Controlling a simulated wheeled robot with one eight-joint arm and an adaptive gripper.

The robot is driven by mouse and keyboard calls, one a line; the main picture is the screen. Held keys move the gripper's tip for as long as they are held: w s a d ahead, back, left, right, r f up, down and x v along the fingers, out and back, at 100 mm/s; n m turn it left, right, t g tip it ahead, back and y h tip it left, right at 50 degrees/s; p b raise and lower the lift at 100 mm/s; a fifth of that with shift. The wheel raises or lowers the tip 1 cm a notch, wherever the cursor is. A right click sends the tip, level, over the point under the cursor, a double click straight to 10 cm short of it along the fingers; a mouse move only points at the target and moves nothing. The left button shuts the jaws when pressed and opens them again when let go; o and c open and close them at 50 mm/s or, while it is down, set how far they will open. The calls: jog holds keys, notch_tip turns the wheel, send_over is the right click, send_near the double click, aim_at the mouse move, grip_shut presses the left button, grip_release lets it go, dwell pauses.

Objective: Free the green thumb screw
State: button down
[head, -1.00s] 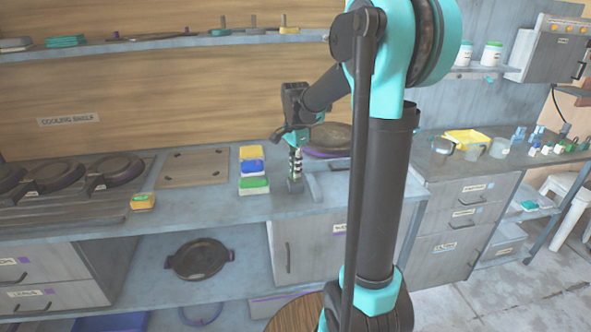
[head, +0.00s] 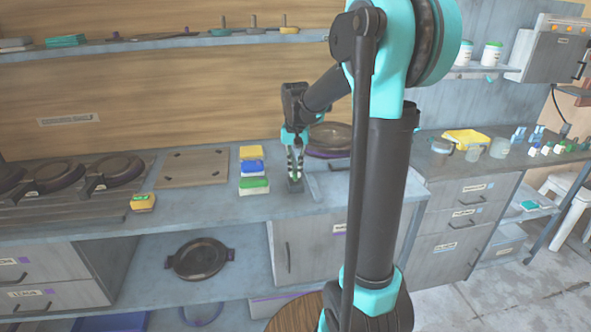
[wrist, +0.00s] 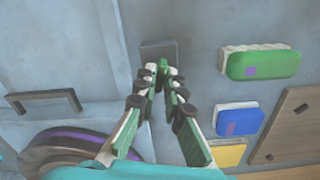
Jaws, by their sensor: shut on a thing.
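The fingers hide the rest, so I cannot tell how far the screw sits in the block.
Sponges in green (head: 254,184), blue (head: 251,167) and yellow (head: 249,153) lie close to the left of my gripper. A dark round plate with a purple rim (head: 330,137) stands behind right. A grey bar handle (wrist: 45,97) lies nearby. Bare counter (head: 220,205) is at front left.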

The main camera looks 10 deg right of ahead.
jog(key=n, duration=0.5)
jog(key=shift+n, duration=0.3)
jog(key=n, duration=1)
jog(key=shift+n, duration=0.4)
jog(key=n, duration=0.4)
jog(key=shift+n, duration=0.4)
jog(key=c, duration=1.6)
grip_release()
jog(key=shift+r, duration=0.1)
